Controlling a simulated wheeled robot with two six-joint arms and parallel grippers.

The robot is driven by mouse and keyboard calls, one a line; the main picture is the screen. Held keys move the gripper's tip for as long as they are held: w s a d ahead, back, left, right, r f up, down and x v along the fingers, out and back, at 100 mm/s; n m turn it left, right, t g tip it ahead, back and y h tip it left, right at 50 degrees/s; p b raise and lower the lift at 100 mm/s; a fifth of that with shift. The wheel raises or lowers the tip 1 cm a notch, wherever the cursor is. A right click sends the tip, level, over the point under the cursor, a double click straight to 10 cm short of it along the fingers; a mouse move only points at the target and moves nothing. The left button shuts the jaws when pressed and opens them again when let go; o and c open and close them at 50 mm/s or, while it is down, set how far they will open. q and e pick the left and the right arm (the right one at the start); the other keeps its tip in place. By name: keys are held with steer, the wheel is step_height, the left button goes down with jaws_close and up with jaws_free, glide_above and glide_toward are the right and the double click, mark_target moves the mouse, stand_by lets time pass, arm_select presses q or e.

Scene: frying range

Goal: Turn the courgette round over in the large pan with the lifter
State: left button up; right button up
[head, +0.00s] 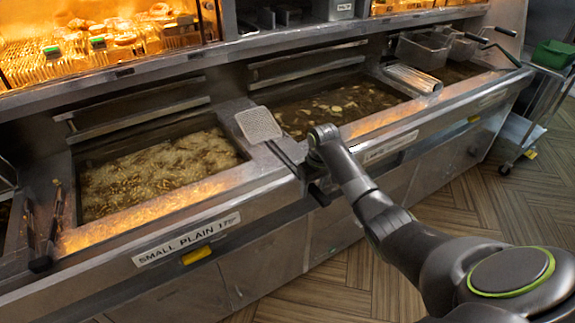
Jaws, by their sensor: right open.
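The lifter (258,124) has a flat perforated square head and a dark handle. It rests on the divider between two oil pans, its handle running down toward the front edge. My right gripper (314,184) is open at the front edge, close to the handle's end; I cannot tell whether they touch. The large pan (398,105) is right of the lifter and holds dark oil with several pale pieces. A pale round piece (336,109), seemingly a courgette round, floats near its middle. My left gripper is not in view.
The left pan (160,172), labelled small, is full of bubbling pieces. Dark tongs (55,215) lie at far left. A metal roll (413,78) and wire baskets (425,50) sit at the right. A trolley (540,110) stands far right. The wooden floor in front is clear.

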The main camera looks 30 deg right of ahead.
steer(key=shift+w+f, duration=0.1)
steer(key=shift+f, duration=0.2)
jaws_close()
steer(key=shift+r, duration=0.1)
step_height(320, 180, up, 12)
steer(key=p, duration=1.1)
steer(key=shift+p, duration=0.3)
